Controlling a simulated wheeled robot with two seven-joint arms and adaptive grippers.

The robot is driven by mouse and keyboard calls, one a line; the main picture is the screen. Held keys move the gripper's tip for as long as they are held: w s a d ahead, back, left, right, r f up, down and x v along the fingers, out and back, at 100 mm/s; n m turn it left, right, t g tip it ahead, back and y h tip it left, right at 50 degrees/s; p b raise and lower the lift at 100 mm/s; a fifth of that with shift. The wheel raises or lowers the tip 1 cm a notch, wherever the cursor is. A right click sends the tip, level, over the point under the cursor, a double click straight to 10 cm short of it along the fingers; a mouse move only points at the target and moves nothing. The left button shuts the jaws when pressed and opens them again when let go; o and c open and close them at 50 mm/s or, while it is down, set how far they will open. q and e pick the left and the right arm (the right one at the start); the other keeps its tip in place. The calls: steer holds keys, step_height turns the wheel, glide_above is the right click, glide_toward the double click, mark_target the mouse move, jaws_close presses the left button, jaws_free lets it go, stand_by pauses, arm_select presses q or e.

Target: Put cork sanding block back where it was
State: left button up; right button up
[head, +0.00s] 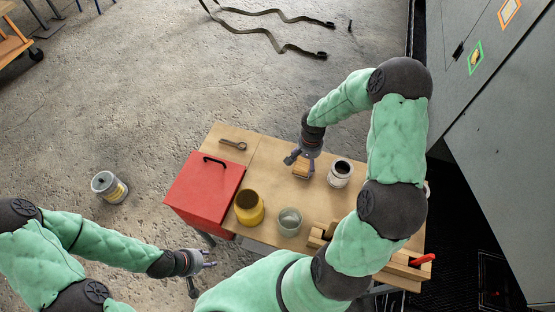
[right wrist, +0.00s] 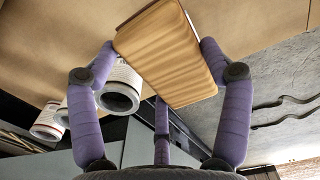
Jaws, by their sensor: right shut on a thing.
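The cork sanding block (right wrist: 170,52) is a tan, wood-coloured slab held between the purple fingers of my right gripper (right wrist: 160,75) in the right wrist view. In the head view the block (head: 301,170) shows below my right gripper (head: 299,160), over the wooden table between the wrench and the white tin. I cannot tell whether the block touches the tabletop. My left gripper (head: 204,272) is empty, with its fingers spread, off the table's near left corner.
A wooden tray (head: 398,267) is partly behind my right arm.

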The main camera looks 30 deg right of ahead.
steer(key=w+a+f, duration=0.3)
steer(key=w+f, duration=0.1)
steer(key=w, duration=0.5)
steer(key=b, duration=0.1)
glide_above(279, 162)
steer(key=s, duration=0.1)
steer(key=f, duration=0.4)
steer(key=shift+d+f, duration=0.2)
steer(key=shift+w+a+f, duration=0.2)
steer(key=shift+w+f, duration=0.2)
steer(key=shift+f, duration=0.2)
step_height(279, 162, down, 2)
steer(key=shift+w+f+b, duration=0.15)
steer(key=shift+f+b, duration=0.05)
steer(key=shift+b, duration=0.35)
steer(key=shift+f, duration=0.2)
steer(key=shift+f+b, duration=0.15)
steer(key=shift+b, duration=0.15)
steer(key=o, duration=1.2)
steer(key=shift+c, duration=0.2)
